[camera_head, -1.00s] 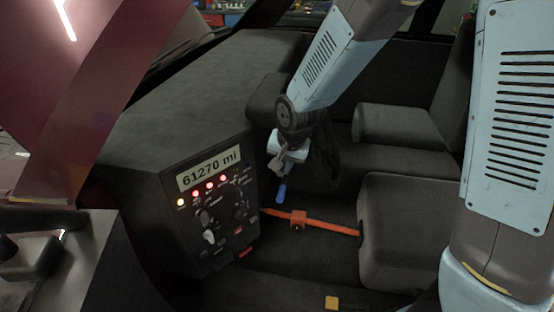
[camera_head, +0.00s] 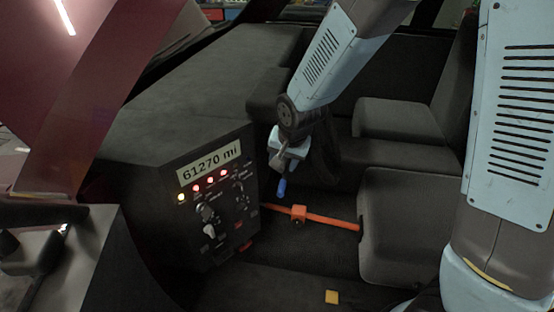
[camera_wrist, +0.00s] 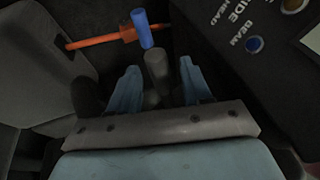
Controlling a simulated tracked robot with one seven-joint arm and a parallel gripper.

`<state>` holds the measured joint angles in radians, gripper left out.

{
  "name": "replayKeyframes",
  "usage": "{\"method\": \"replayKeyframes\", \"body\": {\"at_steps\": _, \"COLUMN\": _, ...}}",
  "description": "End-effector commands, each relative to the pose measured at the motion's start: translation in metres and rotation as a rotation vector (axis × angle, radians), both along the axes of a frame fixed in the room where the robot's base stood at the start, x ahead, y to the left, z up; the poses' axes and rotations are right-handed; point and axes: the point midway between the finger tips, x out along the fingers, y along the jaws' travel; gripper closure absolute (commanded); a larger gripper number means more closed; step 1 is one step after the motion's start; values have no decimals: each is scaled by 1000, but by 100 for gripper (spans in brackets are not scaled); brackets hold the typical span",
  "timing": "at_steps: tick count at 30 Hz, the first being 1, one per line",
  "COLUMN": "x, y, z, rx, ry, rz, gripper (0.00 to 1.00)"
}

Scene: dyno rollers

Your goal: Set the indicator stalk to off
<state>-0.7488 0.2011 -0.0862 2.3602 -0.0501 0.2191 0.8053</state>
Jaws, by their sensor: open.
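My gripper (camera_head: 281,168) is open and hangs low to the right of the dark console (camera_head: 218,215). In the wrist view my gripper (camera_wrist: 160,66) has its two light-blue fingers apart. A short grey rod with a blue end (camera_wrist: 142,28) stands between and beyond them. The blue end (camera_head: 281,189) also shows just below my gripper in the head view. This may be the indicator stalk; I cannot tell for certain, nor where its base is fixed. No finger clearly touches the rod.
The console face carries a mileage display (camera_head: 209,165), lit lamps and several knobs. An orange bar (camera_head: 332,221) crosses the floor to the seat (camera_head: 405,230). A yellow block (camera_head: 331,296) lies on the floor. A blue button (camera_wrist: 254,44) shows in the wrist view.

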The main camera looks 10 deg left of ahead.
Motion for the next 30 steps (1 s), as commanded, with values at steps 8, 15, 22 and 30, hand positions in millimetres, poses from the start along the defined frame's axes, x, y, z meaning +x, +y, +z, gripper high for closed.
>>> {"method": "replayKeyframes", "body": {"at_steps": 8, "x": -5, "y": -3, "z": 17, "rx": 2, "ry": -2, "rz": 1, "gripper": 52}}
{"method": "replayKeyframes", "body": {"at_steps": 15, "x": -14, "y": -10, "z": 49, "rx": 2, "ry": -2, "rz": 0, "gripper": 52}}
{"method": "replayKeyframes", "body": {"at_steps": 22, "x": -25, "y": -16, "z": 82, "rx": 2, "ry": -2, "rz": 1, "gripper": 52}}
{"method": "replayKeyframes", "body": {"at_steps": 30, "x": -35, "y": -24, "z": 115, "rx": 2, "ry": -2, "rz": 0, "gripper": 52}}
